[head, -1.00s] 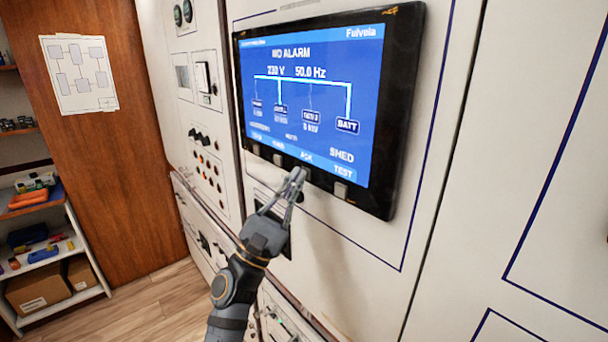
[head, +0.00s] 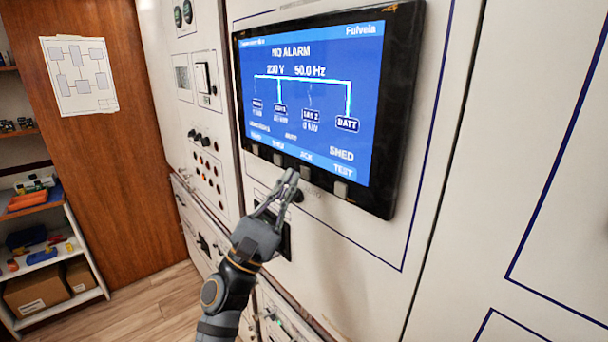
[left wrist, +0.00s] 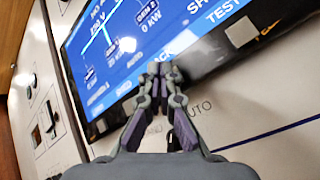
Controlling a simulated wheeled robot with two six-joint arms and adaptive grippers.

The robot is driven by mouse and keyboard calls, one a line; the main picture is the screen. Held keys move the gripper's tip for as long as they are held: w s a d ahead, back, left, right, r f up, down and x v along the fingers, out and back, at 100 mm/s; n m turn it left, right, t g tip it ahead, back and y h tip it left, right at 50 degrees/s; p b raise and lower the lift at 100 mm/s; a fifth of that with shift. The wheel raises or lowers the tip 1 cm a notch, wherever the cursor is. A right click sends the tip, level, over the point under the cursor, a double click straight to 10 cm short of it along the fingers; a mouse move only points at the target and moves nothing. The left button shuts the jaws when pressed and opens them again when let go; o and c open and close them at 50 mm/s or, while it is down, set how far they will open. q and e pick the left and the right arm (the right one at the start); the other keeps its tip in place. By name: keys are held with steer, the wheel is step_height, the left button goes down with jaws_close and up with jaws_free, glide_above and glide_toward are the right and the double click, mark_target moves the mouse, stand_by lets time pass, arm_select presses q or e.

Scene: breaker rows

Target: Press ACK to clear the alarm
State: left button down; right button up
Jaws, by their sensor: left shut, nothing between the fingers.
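The display panel (head: 312,100) is a black-framed screen on the white cabinet wall, with a blue page that reads "NO ALARM". Along its lower bezel sit several square grey keys; the ACK label (head: 306,154) shows on screen above the key (head: 305,173) right of my fingertips. My left gripper (head: 290,178) is shut and empty, its tips close to the lower bezel, just left of and below that key. In the left wrist view the closed tips (left wrist: 163,70) overlap the bezel near the ACK label and hide what is behind them. I cannot tell whether they touch. My right gripper is not in view.
Another key (head: 340,190) sits right of the ACK key, under TEST. Below the panel is a dark recess in the cabinet, partly behind my gripper. Shelves (head: 50,250) with small items stand at the far left. The wall right of the panel is clear.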

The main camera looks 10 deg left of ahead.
arm_select(q)
steer(key=s+a+b, duration=0.1)
steer(key=s, duration=0.1)
steer(key=s+a+b, duration=0.2)
stand_by(0.3)
stand_by(0.4)
